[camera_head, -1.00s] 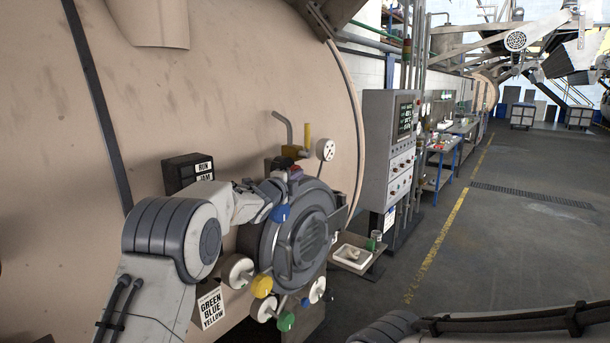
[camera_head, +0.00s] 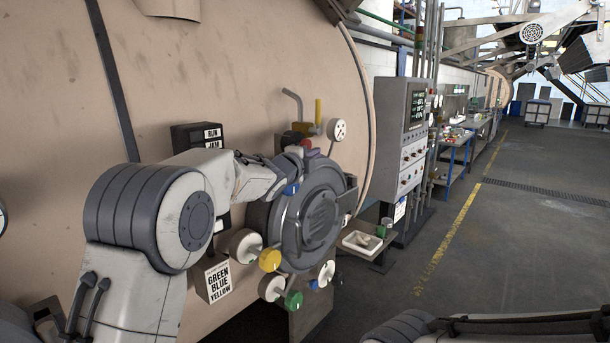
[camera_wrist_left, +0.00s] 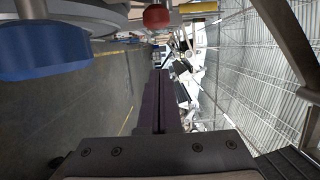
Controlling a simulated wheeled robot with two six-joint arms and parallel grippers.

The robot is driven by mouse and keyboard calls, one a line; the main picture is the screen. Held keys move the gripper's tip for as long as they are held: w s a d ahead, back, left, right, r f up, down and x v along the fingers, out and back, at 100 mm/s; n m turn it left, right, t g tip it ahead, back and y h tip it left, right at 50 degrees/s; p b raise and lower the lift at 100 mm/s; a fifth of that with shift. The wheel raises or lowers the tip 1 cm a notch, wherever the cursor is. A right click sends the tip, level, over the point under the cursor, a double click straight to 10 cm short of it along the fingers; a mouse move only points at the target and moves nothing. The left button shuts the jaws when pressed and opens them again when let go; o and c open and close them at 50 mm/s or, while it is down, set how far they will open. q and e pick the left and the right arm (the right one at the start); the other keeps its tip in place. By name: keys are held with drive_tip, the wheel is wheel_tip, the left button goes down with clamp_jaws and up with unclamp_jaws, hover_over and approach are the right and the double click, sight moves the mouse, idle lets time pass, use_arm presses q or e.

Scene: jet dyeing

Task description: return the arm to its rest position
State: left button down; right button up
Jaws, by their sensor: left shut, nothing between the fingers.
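My left arm comes in from the left across the beige vessel. Its gripper (camera_head: 289,164) is at the upper left of the round grey door (camera_head: 318,220), shut and empty. In the left wrist view the closed fingers (camera_wrist_left: 161,100) point ahead with nothing between them. A blue knob (camera_head: 291,188) is partly covered by the arm; it also shows large at the left of the wrist view (camera_wrist_left: 42,52). A red knob (camera_head: 306,143) is close to the gripper and shows at the top of the wrist view (camera_wrist_left: 156,16). My right gripper is out of view.
A yellow knob (camera_head: 270,260), a green knob (camera_head: 293,300) and white knobs surround the lower door. A label plate (camera_head: 218,281) hangs at left. A grey control cabinet (camera_head: 402,140) and a small shelf (camera_head: 362,243) stand right. Open floor (camera_head: 500,270) lies further right.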

use_arm(q)
drive_tip(key=s+d+f+n+g+y+b, duration=0.1)
drive_tip(key=s+f+n+g, duration=0.2)
drive_tip(key=s+f, duration=0.45)
drive_tip(key=s+d+f+n+g+y, duration=0.1)
drive_tip(key=s+f+n+g+y, duration=0.25)
drive_tip(key=s, duration=0.75)
drive_tip(key=s+d+f+n+g+h+b, duration=0.15)
drive_tip(key=s+f+n, duration=0.25)
drive_tip(key=s+f, duration=0.45)
drive_tip(key=s+a+f+n+g+y, duration=0.1)
drive_tip(key=s+f+g, duration=0.2)
drive_tip(key=s, duration=0.6)
drive_tip(key=s+a+f+n+g+y, duration=0.1)
drive_tip(key=s+a+f+n+g, duration=0.1)
drive_tip(key=s, duration=0.7)
drive_tip(key=s+a+f+n+g, duration=0.1)
drive_tip(key=s+a+f+g, duration=0.1)
drive_tip(key=s, duration=0.7)
wheel_tip(320, 180, down, 3)
drive_tip(key=shift+r+n+g+y, duration=0.15)
drive_tip(key=shift+n+g+y, duration=0.25)
drive_tip(key=shift+g, duration=0.4)
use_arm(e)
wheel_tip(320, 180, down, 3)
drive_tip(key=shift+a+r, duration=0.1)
